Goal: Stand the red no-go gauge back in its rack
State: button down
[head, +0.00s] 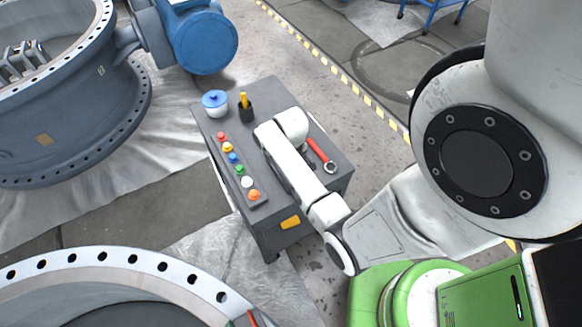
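A grey cart (281,205) stands in the middle of the head view. Along its left side is a dark strip rack (257,202) with a row of coloured round tops, a red one (221,136) at the far end. A red-handled tool with a metal ring end (322,156) lies on the cart's right side. A small red and green piece (252,319) shows at the bottom edge, cut off. I cannot tell which of these red things is the no-go gauge. My arm reaches over the cart top; its wrist hides the gripper and part of the surface.
A white pot with a blue lid (215,103) and a black cup holding something yellow (246,108) stand at the cart's far end. Large valve bodies stand at upper left (75,125) and lower left (145,268). Open floor lies beyond the cart towards a yellow-striped line (330,63).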

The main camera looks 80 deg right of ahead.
jog(key=shift+f, duration=0.35)
dwell(0.5)
jog(key=shift+c, duration=1.6)
grip_release()
jog(key=shift+r, duration=0.1)
notch_tip(320, 180, up, 5)
jog(key=p, duration=0.5)
jog(key=shift+r+p, duration=0.4)
jog(key=shift+r, duration=0.5)
